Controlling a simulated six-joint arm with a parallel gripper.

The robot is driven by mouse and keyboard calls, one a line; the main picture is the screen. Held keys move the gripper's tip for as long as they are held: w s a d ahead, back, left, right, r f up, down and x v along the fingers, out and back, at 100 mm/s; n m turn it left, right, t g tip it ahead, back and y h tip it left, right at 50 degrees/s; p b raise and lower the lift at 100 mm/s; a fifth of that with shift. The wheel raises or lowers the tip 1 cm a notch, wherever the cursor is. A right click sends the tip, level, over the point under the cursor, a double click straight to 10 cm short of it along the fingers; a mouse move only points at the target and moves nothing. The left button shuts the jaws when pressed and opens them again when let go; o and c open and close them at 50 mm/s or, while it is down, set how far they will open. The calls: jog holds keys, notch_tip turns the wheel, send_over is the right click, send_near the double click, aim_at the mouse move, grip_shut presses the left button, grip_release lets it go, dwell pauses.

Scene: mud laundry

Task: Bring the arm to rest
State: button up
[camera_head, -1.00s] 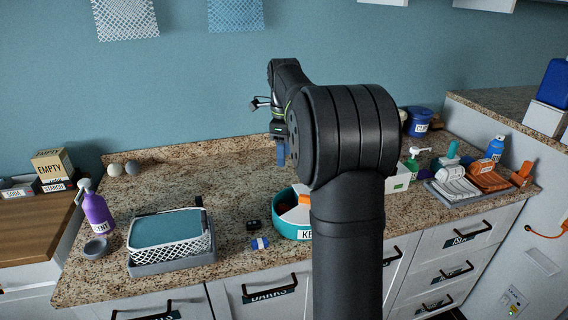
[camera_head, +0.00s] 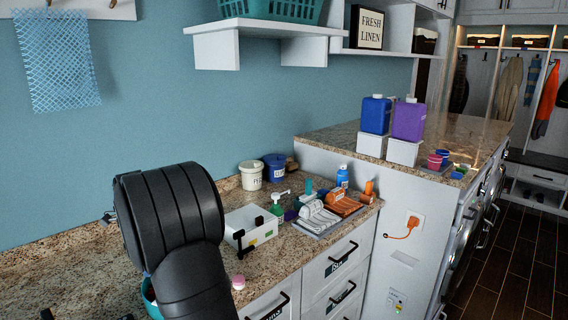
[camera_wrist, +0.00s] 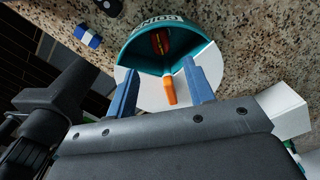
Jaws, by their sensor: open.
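My gripper (camera_wrist: 160,82) shows in the wrist view as two blue fingers set well apart, with nothing held between them. A red item (camera_wrist: 160,41) and an orange item (camera_wrist: 169,90) show inside the tray's outline. In the head view, my dark arm fills the lower left and hides the gripper. Only a sliver of the teal tray (camera_head: 150,299) shows beside it.
A blue-and-white block (camera_wrist: 88,35) lies on the speckled counter by the tray. In the head view, a white box (camera_head: 250,228), a green pump bottle (camera_head: 277,207) and folded cloths (camera_head: 317,217) stand right of my arm. A raised counter (camera_head: 450,140) bounds the right side.

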notch_tip(320, 180, down, 4)
jog(key=shift+f, duration=0.1)
jog(key=shift+r, duration=0.4)
notch_tip(320, 180, up, 13)
notch_tip(320, 180, down, 13)
jog(key=shift+f, duration=0.15)
jog(key=w+d+r, duration=0.1)
jog(key=d+r, duration=1.1)
jog(key=s+a+f+n, duration=0.1)
jog(key=a+f+n, duration=0.1)
jog(key=a+f, duration=0.2)
jog(key=s+a+f+n, duration=0.1)
jog(key=a+f, duration=0.4)
jog(key=a, duration=0.6)
jog(key=s+a+f+n, duration=0.2)
jog(key=a+f+n, duration=0.1)
jog(key=a+f, duration=0.2)
jog(key=shift+a+f, duration=0.15)
jog(key=shift+a, duration=1.25)
